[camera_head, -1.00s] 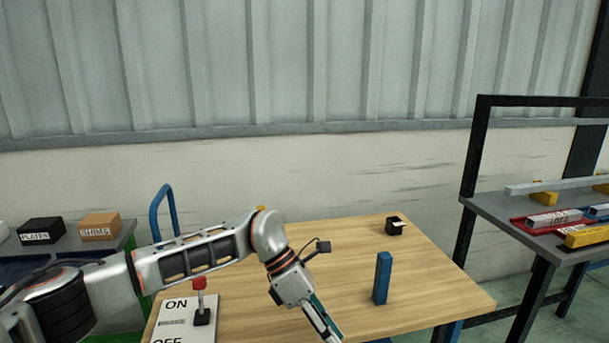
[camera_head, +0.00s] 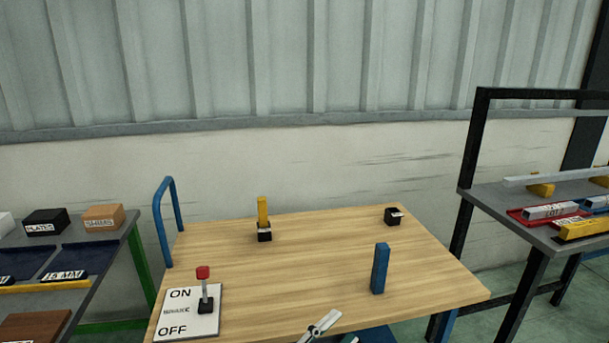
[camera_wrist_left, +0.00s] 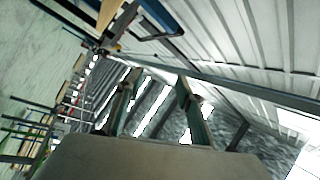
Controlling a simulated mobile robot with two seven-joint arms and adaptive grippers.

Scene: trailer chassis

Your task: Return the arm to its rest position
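My left gripper (camera_head: 341,328) shows only at the bottom edge of the head view, low in front of the wooden table; a pale finger and a dark green part show, and the rest of the arm is out of frame. In the left wrist view its two fingers (camera_wrist_left: 158,82) stand apart with nothing between them, so it is open and empty. That view is tilted, with the wall and ceiling filling much of it. My right gripper is in neither view.
The wooden table (camera_head: 335,265) holds a red-knobbed lever (camera_head: 204,288) on an ON/OFF plate, a yellow block (camera_head: 262,212) on a black base, a blue upright block (camera_head: 380,268) and a small black block (camera_head: 392,217). Shelves with parts flank it left (camera_head: 92,290) and right (camera_head: 500,215).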

